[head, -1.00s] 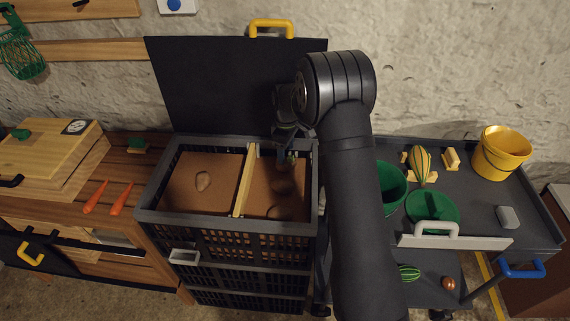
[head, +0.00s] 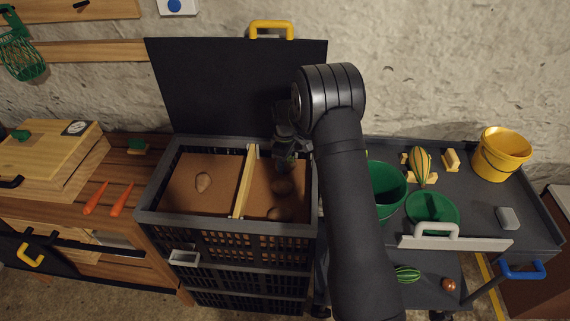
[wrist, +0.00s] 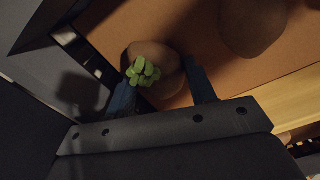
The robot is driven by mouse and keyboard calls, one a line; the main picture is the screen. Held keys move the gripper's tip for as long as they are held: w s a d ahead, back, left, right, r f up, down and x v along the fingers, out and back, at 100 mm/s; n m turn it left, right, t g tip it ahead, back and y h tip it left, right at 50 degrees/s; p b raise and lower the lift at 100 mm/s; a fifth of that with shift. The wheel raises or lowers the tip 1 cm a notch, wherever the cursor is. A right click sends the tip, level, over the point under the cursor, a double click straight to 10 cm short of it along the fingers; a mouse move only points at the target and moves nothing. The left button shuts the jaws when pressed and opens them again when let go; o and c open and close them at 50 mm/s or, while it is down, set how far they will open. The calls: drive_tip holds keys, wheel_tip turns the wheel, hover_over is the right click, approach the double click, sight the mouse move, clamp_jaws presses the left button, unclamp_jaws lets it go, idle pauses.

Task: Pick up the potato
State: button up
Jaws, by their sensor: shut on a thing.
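My gripper (head: 287,165) is over the back of the right compartment. In the wrist view my gripper (wrist: 162,92) is shut on a round brown vegetable (wrist: 152,54) with a short green leafy top, one finger on each side of it. I cannot tell if this vegetable touches the crate floor. Two dark brown round things lie in the right compartment, one behind (head: 282,187) and one in front (head: 278,214). One brown round thing also shows in the wrist view (wrist: 253,25).
A wooden divider (head: 245,182) splits the crate, and its black lid (head: 225,85) stands open behind. A grey cart (head: 480,205) to the right holds green containers, a striped gourd (head: 420,165) and a yellow bucket (head: 501,153). Two carrots (head: 120,200) lie on the left bench.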

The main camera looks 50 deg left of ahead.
drive_tip(key=shift+r, duration=0.65)
wheel_tip(320, 180, up, 3)
drive_tip(key=shift+f, duration=0.2)
drive_tip(key=w+d+r, duration=0.3)
drive_tip(key=d+r, duration=0.5)
drive_tip(key=d, duration=0.2)
drive_tip(key=w+d+r, duration=0.3)
drive_tip(key=d+r, duration=0.5)
drive_tip(key=d, duration=0.2)
drive_tip(key=shift+s+d+r, duration=0.1)
drive_tip(key=shift+d+r, duration=0.3)
drive_tip(key=shift+d, duration=1.55)
drive_tip(key=shift+d+r, duration=0.45)
drive_tip(key=shift+d, duration=1.55)
drive_tip(key=shift+s+d+r, duration=0.1)
drive_tip(key=shift+d+r, duration=0.3)
drive_tip(key=shift+d, duration=1.55)
drive_tip(key=shift+f, duration=6.4)
drive_tip(key=shift+c, duration=0.2)
